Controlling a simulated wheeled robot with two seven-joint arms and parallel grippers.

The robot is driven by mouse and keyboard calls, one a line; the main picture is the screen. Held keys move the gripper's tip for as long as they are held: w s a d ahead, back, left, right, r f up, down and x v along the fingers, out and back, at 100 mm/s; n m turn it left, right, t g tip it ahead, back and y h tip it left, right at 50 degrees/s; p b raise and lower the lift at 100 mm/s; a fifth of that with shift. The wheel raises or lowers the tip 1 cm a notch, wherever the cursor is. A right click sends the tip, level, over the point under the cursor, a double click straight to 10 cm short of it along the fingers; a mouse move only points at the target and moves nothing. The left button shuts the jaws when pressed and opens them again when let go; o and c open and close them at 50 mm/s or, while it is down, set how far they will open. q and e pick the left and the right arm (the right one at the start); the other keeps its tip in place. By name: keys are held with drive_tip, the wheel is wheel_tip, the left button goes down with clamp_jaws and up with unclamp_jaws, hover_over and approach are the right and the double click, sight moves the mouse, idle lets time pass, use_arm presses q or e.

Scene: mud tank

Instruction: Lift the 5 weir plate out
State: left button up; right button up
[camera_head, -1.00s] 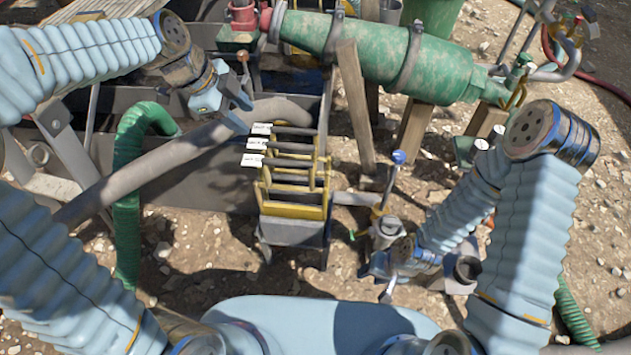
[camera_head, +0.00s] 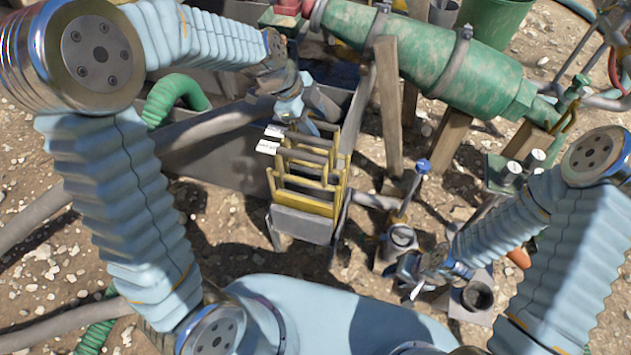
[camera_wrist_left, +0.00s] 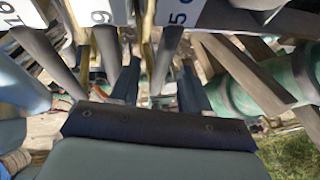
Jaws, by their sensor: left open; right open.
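The weir box (camera_head: 303,222) holds several grey plates in yellow slots (camera_head: 300,185), with white tags (camera_head: 267,147) at their left ends. The tag numbers are too small to read in the head view. In the left wrist view, the tag marked 5 (camera_wrist_left: 182,12) is at the top, beside another numbered tag (camera_wrist_left: 102,12). My left gripper (camera_head: 303,126) is open over the back of the plate row and hides part of it. In the wrist view its fingers (camera_wrist_left: 158,88) are apart, with a grey bar below tag 5 showing between them. My right gripper (camera_head: 416,290) is open and empty.
A green cylinder (camera_head: 440,55) on wooden posts lies behind right. A blue-knobbed lever (camera_head: 415,180) stands right of the box. A grey tank wall (camera_head: 220,170) and green hose (camera_head: 172,97) are to the left. Gravel ground lies in front.

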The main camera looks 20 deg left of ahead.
use_arm(q)
drive_tip(key=shift+x, duration=1.9)
drive_tip(key=shift+a+f+b, duration=0.2)
drive_tip(key=shift+f+b, duration=0.1)
drive_tip(key=shift+b, duration=0.3)
drive_tip(key=shift+c, duration=0.4)
clamp_jaws()
